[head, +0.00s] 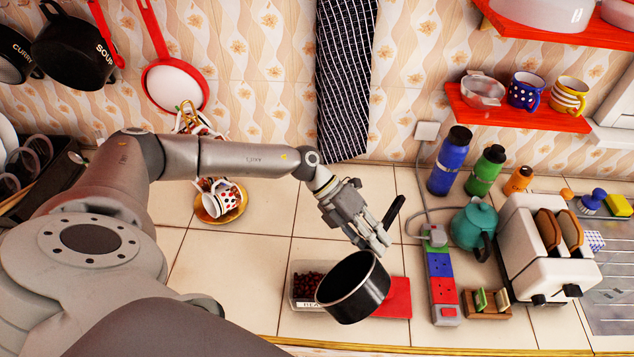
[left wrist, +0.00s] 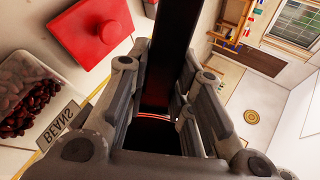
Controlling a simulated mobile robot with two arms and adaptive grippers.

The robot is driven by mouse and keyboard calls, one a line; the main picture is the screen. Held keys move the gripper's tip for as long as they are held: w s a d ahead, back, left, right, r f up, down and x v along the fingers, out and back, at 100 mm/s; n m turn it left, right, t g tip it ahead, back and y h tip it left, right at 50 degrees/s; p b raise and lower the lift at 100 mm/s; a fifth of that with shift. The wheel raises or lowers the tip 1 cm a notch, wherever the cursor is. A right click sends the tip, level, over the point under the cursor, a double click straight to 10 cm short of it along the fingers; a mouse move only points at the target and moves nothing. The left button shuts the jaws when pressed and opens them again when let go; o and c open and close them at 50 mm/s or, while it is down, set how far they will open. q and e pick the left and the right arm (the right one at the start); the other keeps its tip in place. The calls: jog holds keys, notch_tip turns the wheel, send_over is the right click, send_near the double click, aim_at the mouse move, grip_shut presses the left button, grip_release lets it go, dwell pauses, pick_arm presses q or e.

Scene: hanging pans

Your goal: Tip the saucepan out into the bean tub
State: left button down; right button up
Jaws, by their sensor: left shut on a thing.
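The bean tub (head: 306,303) is a clear box with dark red beans and a label, standing on the counter just left of the saucepan. The pan overlaps the tub's right side in the head view. The tub (left wrist: 28,105) also shows in the left wrist view, beside the fingers. My right gripper is not in view.
A red lid (left wrist: 98,27) lies flat beside the tub; it shows as a red square (head: 396,298) right of the pan. A power strip (head: 441,285), a teal teapot (head: 473,228) and a toaster (head: 545,245) stand further right. Counter left of the tub is clear.

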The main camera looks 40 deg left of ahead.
pick_arm(q)
jog(key=shift+d+r+y, duration=0.4)
jog(key=shift+r+y, duration=0.05)
jog(key=shift+y, duration=0.35)
jog(key=d+f+y+b, duration=0.3)
jog(key=d+f+y, duration=0.1)
jog(key=d+f+y+b, duration=0.3)
jog(key=d+f+y, duration=0.1)
jog(key=y, duration=0.1)
jog(key=shift+s+d+f, duration=0.15)
jog(key=shift+d, duration=0.2)
dwell(0.4)
jog(key=shift+s, duration=0.15)
dwell(0.6)
